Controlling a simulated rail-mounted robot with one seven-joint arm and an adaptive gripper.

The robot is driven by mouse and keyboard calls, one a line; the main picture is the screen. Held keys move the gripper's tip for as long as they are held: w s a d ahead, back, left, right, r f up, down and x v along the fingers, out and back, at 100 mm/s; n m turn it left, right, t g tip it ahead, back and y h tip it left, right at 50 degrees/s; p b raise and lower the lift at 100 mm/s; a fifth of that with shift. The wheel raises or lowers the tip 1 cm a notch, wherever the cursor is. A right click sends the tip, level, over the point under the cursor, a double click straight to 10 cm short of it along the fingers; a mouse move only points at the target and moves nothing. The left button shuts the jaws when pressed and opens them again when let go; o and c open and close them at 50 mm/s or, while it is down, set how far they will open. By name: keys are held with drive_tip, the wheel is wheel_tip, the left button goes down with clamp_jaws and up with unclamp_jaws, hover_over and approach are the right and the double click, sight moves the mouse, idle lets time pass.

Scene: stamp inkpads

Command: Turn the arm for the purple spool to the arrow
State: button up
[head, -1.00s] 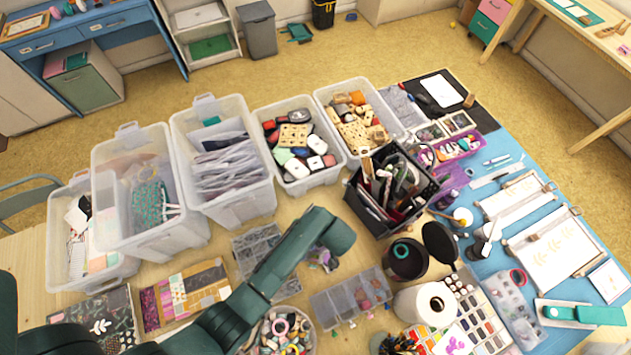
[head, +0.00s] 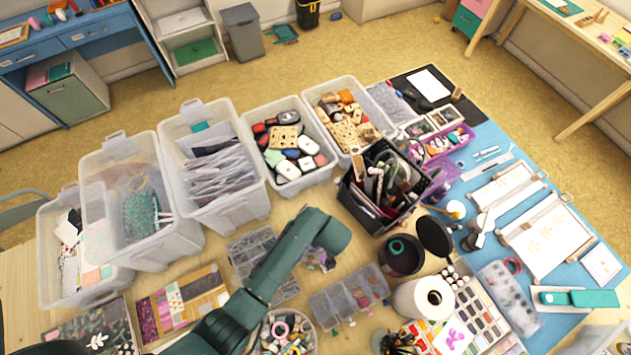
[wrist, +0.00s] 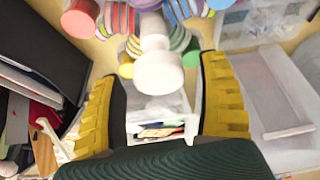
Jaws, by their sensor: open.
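In the wrist view, a stand with several striped spools on arms (wrist: 130,18) spreads around a white post with a round white end (wrist: 158,72). Red, orange, yellow, green and blue show; a purplish spool (wrist: 178,10) is cut by the top edge. My gripper (wrist: 160,78) is open, its yellow-padded fingers on either side of the white round end; I cannot tell if they touch it. In the head view, a small colourful cluster with purple (head: 322,258) sits beside my arm's end, which hides part of it. I cannot make out the arrow.
A black caddy of tools (head: 385,185) stands close behind the arm's end. A clear divided box (head: 348,295), a grey divided box (head: 252,255) and a dark round pot (head: 402,256) are near. Clear bins (head: 228,205) line the table's back.

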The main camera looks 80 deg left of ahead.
drive_tip(key=v, duration=1.1)
drive_tip(key=shift+r, duration=0.3)
drive_tip(key=shift+d, duration=0.15)
